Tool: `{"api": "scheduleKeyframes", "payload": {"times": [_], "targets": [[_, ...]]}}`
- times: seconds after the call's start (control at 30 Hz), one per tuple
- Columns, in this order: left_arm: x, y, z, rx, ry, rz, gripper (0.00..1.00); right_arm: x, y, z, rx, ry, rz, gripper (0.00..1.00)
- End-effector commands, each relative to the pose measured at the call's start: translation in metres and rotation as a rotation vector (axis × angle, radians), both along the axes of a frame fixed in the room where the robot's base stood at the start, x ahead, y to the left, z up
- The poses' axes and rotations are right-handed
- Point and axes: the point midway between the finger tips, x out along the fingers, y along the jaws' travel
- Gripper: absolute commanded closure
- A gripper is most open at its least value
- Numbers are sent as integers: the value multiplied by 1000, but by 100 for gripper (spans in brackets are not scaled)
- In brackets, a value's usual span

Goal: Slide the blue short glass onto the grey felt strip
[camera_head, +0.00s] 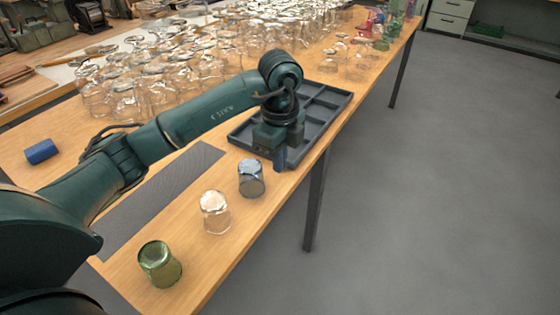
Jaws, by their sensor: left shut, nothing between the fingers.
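The blue short glass (251,179) stands on the wooden table near its front edge, to the right of the grey felt strip (165,198). It is off the strip, with bare wood between them. My left gripper (280,160) points down just beyond the glass, on its upper right side, with its fingers shut and empty. I cannot tell whether the fingers touch the glass. My left arm crosses above the table and hides part of the strip. My right gripper is not in view.
A clear glass (215,214) and a green glass (160,265) stand nearer along the front edge. A dark divided tray (340,100) lies behind the gripper. Many clear glasses (180,75) crowd the back. A blue cylinder (41,151) lies at far left.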

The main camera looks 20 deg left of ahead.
Motion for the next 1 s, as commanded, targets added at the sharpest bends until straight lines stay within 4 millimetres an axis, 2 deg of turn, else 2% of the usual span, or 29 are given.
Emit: {"api": "scheduleKeyframes", "payload": {"times": [0.4, 0.5, 0.7, 1.0], "targets": [[-1, -1, -88, -5, 5, -3, 100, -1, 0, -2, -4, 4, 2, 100], [2, 16, -86, -3, 1, 0, 100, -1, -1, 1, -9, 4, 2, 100], [6, 35, -86, -5, 2, -3, 100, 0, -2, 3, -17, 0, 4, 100], [7, 39, -87, -6, 1, -6, 100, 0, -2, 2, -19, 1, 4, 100]]}}
